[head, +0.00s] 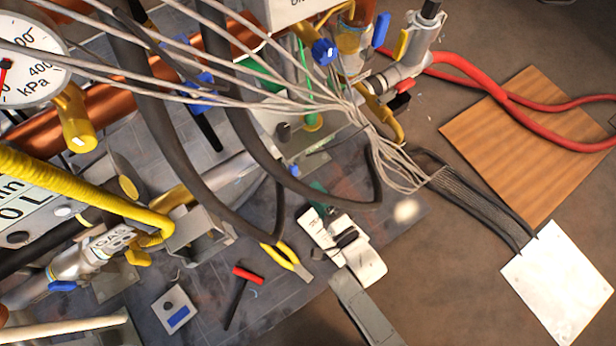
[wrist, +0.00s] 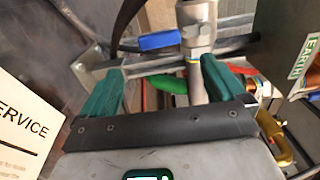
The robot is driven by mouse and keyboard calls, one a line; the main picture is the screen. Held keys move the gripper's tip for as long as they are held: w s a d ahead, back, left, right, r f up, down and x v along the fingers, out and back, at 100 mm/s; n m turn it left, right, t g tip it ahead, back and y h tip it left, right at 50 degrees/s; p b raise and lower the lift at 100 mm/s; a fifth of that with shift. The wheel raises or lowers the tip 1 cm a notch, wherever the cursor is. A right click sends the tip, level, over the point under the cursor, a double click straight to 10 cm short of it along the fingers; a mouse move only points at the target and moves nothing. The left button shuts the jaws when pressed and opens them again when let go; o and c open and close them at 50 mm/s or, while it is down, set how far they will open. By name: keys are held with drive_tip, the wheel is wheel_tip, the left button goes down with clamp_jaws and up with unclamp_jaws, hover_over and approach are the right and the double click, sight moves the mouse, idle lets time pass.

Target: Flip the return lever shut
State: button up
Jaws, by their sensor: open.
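In the wrist view, my gripper (wrist: 162,70) is open, with a green finger on each side and nothing held between them. A silver valve body (wrist: 196,35) on an upright pipe stands ahead, toward the right finger. A blue lever (wrist: 160,40) sticks out left from it, beyond the fingertips and lying roughly level. A green lever (wrist: 165,83) shows between the fingers. No label marks which lever is the return one.
Grey cables (head: 375,130) and black hoses (head: 240,150) hang across the head view. A wooden board (head: 530,130) and red hoses (head: 480,80) are at right. A service sign (wrist: 25,125) stands left in the wrist view.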

drive_tip(key=shift+v, duration=1.5)
